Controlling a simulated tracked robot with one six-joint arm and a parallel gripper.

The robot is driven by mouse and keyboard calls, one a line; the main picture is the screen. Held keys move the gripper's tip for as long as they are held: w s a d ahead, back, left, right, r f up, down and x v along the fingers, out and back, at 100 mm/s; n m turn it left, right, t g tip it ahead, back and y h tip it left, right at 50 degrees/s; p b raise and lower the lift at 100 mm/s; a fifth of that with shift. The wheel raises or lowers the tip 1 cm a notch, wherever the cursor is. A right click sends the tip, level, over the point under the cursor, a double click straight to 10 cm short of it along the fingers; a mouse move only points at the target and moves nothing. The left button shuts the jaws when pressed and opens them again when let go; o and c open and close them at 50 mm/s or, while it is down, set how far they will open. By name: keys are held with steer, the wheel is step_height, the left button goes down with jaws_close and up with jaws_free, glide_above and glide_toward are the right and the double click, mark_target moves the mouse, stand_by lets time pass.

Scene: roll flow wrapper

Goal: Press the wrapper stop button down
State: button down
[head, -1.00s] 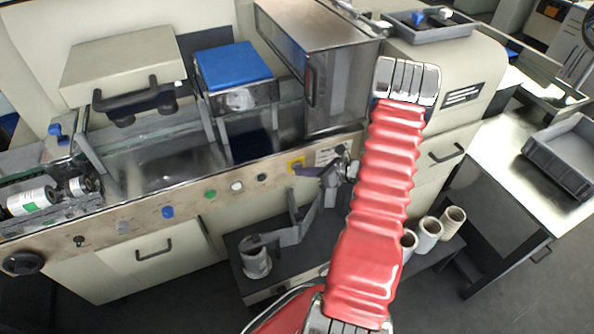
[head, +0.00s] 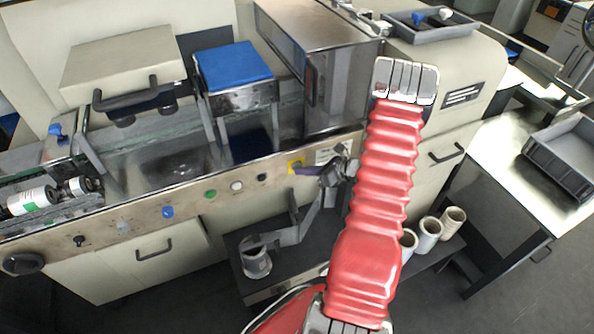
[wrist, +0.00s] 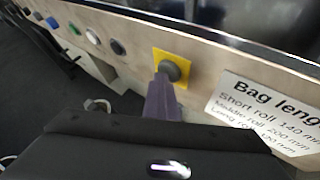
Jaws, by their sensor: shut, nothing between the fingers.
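The stop button is a dark grey round knob (wrist: 174,70) on a yellow square plate (wrist: 184,58) in the wrist view. In the head view the yellow plate (head: 296,165) sits on the front panel, and the knob is too small to make out. My gripper (wrist: 163,80) is shut and empty, its purple fingers pointing at the panel. The fingertips overlap the knob's lower left edge in the wrist view; whether they touch it I cannot tell. In the head view my gripper (head: 302,170) is at the lower right of the plate.
Black (head: 262,177), white (head: 236,186), green (head: 210,195) and blue (head: 168,211) buttons line the panel to the left. A bag length label (wrist: 262,112) is right of the plate. A metal housing (head: 325,60) stands above the panel. Rolls (head: 429,233) stand on a low shelf.

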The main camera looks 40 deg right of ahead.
steer(key=shift+w+d+r, duration=0.1)
steer(key=shift+r, duration=0.1)
steer(key=shift+s, duration=0.4)
stand_by(0.4)
steer(key=s+a, duration=0.2)
steer(key=s, duration=0.3)
steer(key=shift+s, duration=0.4)
steer(key=shift+f, duration=0.1)
stand_by(0.5)
